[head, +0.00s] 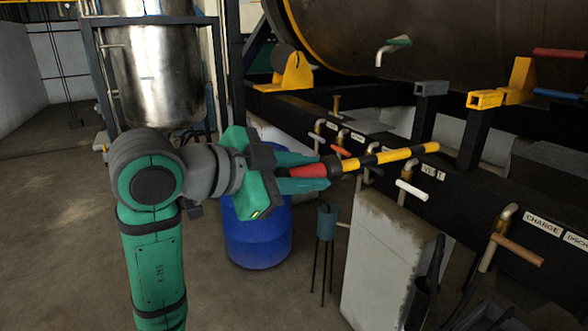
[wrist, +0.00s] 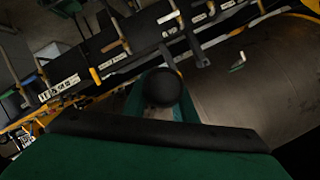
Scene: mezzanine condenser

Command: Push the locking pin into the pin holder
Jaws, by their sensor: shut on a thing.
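The locking pin (head: 397,155) has a yellow and black striped rod, a black collar and a red handle. My gripper (head: 322,171) is shut on the red handle, with its green fingers on either side. The rod points right and slightly up, in the air before the dark beam. In the wrist view a round black end of the pin (wrist: 162,88) shows between the fingers and hides the rod. A yellow square sleeve on a black post, which looks like the pin holder (head: 485,99), stands beyond the rod tip, to the right and higher. The pin is apart from it.
A grey-topped post (head: 431,89) stands left of the sleeve. Valves with coloured handles, such as a white one (head: 411,190) and an orange-brown one (head: 517,249), stick out below the beam. A blue drum (head: 256,235) and a pale block (head: 385,265) stand under the arm's reach.

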